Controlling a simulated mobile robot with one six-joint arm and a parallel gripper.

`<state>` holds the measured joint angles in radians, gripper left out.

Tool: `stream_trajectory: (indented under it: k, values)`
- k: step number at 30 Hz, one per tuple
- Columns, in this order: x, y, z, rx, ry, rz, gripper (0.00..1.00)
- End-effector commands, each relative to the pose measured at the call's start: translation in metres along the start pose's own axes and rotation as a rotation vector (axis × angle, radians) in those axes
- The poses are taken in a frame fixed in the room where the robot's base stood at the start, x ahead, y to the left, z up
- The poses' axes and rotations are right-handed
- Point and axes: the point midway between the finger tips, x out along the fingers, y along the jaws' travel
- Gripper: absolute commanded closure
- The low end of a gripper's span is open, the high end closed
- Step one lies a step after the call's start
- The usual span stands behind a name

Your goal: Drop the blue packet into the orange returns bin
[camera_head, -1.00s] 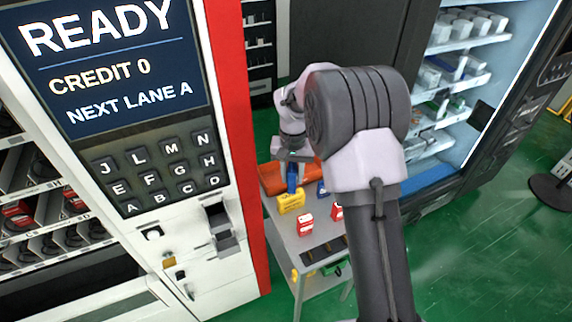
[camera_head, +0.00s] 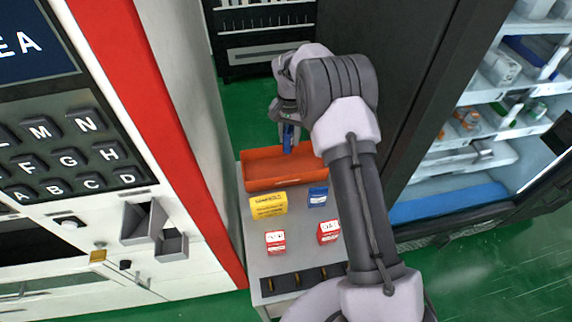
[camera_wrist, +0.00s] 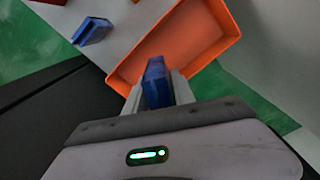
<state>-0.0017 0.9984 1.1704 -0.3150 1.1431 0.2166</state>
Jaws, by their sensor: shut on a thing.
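The blue packet (camera_head: 288,138) is held in my gripper (camera_head: 287,130), which is shut on it. In the head view it hangs above the back part of the orange returns bin (camera_head: 262,184). The wrist view shows the packet (camera_wrist: 155,82) between the two fingers of my gripper (camera_wrist: 158,90), with the open, empty-looking bin (camera_wrist: 208,52) beyond and around its upper end. The packet looks upright and apart from the bin floor. How high it is above the bin I cannot tell exactly.
The vending machine (camera_head: 180,120) rises at the left, and a lit cabinet (camera_head: 465,150) at the right.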

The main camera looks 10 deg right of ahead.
Motion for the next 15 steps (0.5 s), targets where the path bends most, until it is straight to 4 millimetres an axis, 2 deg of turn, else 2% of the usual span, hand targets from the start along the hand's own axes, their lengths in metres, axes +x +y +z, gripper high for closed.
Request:
stream_trajectory:
  k: [9, 12, 15]
  values:
    - [0.049, 0.0, 0.0, 0.0, -0.001, 0.0, 1.0]
    - [0.056, 0.0, 0.0, 0.0, -0.001, 0.0, 1.0]
    - [0.056, 0.0, 0.0, 0.0, 0.0, 0.0, 1.0]
